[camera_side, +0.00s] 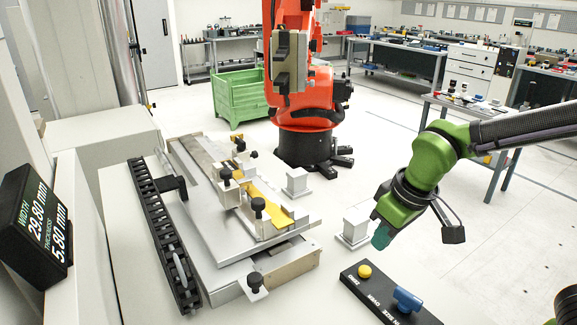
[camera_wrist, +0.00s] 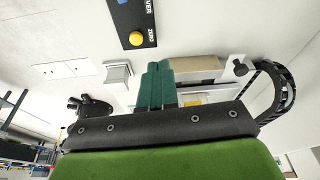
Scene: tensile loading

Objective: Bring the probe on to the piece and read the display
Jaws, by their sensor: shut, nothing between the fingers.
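The piece, a flat yellow strip (camera_side: 268,194), lies in a metal fixture (camera_side: 215,225) among black clamp knobs. A bit of yellow also shows beyond my fingers in the wrist view. The black display (camera_side: 36,226) at the left edge reads width 29.80 mm and thickness 5.80 mm. I cannot tell for certain which part is the probe. My gripper (camera_side: 382,237) hangs to the right of the fixture, apart from it, above the floor side of the black panel. Its teal fingers (camera_wrist: 155,84) are shut and empty in the wrist view.
A black panel (camera_side: 378,300) with a yellow button (camera_side: 364,271) and a blue lever (camera_side: 406,299) stands at the front; the button is marked ZERO. A black cable chain (camera_side: 160,232) runs along the fixture's left. An orange robot (camera_side: 305,100) stands behind. Small blocks (camera_side: 355,224) stand at right.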

